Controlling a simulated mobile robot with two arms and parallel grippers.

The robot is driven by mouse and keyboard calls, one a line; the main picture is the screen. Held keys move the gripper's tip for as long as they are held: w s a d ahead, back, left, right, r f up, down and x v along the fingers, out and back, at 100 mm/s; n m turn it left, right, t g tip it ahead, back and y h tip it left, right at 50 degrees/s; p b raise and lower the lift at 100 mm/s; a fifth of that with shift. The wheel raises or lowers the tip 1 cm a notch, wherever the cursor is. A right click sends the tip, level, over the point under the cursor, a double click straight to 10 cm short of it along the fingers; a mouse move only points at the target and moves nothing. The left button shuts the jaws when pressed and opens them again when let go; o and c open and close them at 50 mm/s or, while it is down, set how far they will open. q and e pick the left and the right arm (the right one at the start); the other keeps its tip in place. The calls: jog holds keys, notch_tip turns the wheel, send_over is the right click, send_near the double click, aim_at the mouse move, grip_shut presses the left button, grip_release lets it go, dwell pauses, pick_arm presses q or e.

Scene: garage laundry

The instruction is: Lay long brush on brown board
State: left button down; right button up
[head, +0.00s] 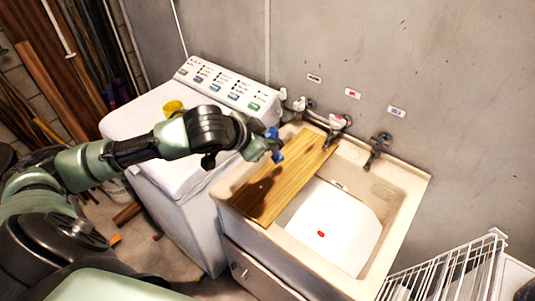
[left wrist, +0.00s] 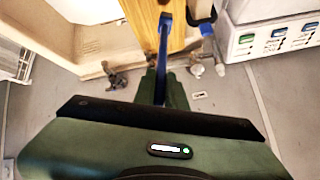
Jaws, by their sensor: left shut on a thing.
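The brown board (head: 294,178) is a wooden plank lying across the left side of the sink; it also shows in the left wrist view (left wrist: 146,14). My left gripper (head: 272,150) is above the board's left edge, toward the washer side. In the left wrist view, my left gripper (left wrist: 163,85) is shut on the blue long brush (left wrist: 162,55), whose handle runs away from the fingers over the board. In the head view only small blue parts of the brush (head: 278,157) show by the fingers. I cannot tell whether it touches the board. My right gripper is not in view.
The white sink (head: 400,215) has taps (head: 376,148) along the wall behind it. A washing machine (head: 155,115) with a yellow item (head: 173,107) on top stands left. A white wire rack (head: 450,270) is at the lower right. The board's front end is clear.

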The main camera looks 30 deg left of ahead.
pick_arm(q)
jog(key=shift+w+f, duration=0.1)
jog(key=shift+f, duration=0.75)
notch_tip(320, 180, down, 4)
jog(key=shift+f+p, duration=0.15)
jog(key=shift+p, duration=0.25)
jog(key=c, duration=1.5)
grip_release()
jog(key=shift+f, duration=0.1)
jog(key=shift+o, duration=0.2)
